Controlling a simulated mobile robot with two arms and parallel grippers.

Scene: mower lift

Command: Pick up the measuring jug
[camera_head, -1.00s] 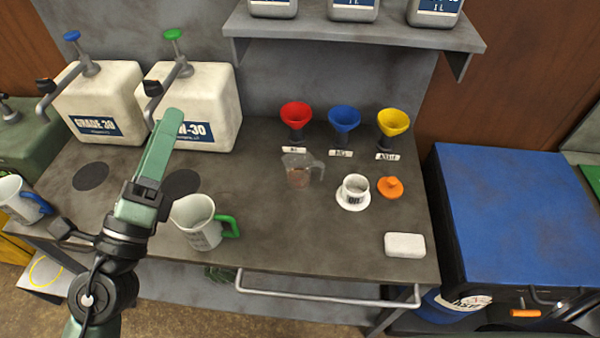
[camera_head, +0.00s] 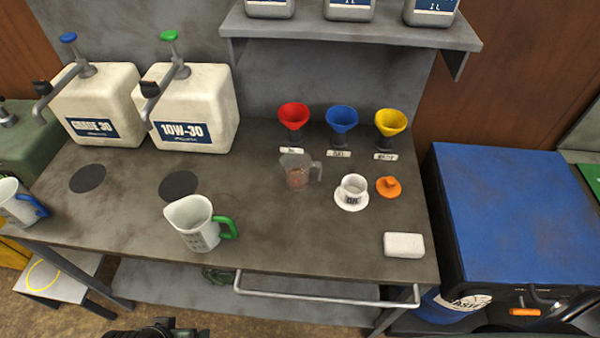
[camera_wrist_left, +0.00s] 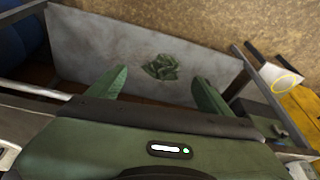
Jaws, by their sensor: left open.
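A white jug with a green handle (camera_head: 192,222) stands upright near the front edge of the workbench (camera_head: 262,225), in the head view. A second white jug with a blue handle (camera_head: 17,203) stands at the bench's left end. A small clear jug (camera_head: 296,171) with something brownish visible in it stands mid-bench. My left gripper (camera_wrist_left: 157,90) is open in the left wrist view, its two green fingers apart with nothing between them. No jug is recognisable in that view. Only a dark part of my arm shows at the head view's bottom edge. My right gripper is out of view.
Two white canisters (camera_head: 187,105) stand at the back left. Red, blue and yellow funnels (camera_head: 391,123) line the back. A white cup (camera_head: 353,188), orange cap (camera_head: 388,187) and white block (camera_head: 404,245) are at right. A rail (camera_head: 320,294) runs along the front. A green crumpled item (camera_wrist_left: 160,67) lies below.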

